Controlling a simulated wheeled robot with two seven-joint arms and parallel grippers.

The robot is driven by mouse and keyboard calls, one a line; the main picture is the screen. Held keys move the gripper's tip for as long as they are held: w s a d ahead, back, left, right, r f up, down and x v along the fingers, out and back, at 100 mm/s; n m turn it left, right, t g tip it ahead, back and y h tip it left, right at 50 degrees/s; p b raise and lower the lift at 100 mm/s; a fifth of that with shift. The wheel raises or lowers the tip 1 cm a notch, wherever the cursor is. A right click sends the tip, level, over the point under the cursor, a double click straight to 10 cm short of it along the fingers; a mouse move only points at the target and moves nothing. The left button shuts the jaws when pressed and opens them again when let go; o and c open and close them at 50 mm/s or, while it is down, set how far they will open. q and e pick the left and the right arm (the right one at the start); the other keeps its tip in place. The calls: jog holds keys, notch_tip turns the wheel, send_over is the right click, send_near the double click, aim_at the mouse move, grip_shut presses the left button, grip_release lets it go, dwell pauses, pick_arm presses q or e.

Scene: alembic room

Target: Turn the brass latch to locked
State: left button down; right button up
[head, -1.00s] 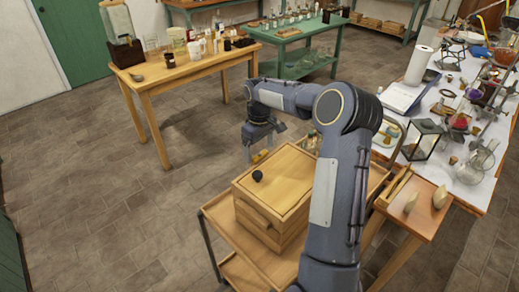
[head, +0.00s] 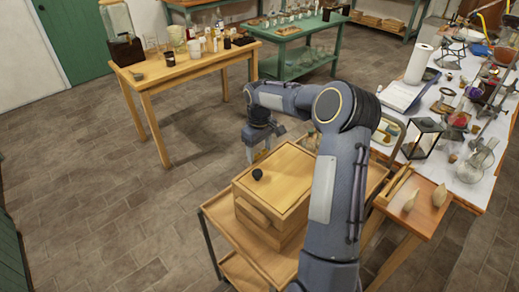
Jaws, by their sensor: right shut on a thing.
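A light wooden box (head: 285,185) with a black round knob (head: 257,174) on its lid stands on a wooden cart. My right gripper (head: 257,157) points down at the box's far left edge, just behind the knob. It is shut on the brass latch, which is small and mostly hidden by the fingers here. The latch's exact angle cannot be made out. My left gripper is not in view.
The wooden cart (head: 240,240) has a lower shelf. A small side table (head: 425,205) and a white bench crowded with glassware stand at the right. A wooden table (head: 185,68) with jars is behind left. The floor at left is clear.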

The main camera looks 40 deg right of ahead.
jog(key=shift+m, duration=0.3)
jog(key=m, duration=0.3)
jog(key=shift+b, duration=0.4)
jog(key=m, duration=0.4)
jog(key=shift+m, duration=0.3)
jog(key=m, duration=0.4)
jog(key=shift+m, duration=0.3)
jog(key=m, duration=0.4)
jog(key=shift+d+m, duration=0.1)
jog(key=shift+m, duration=0.3)
jog(key=o, duration=1)
jog(key=shift+r, duration=0.1)
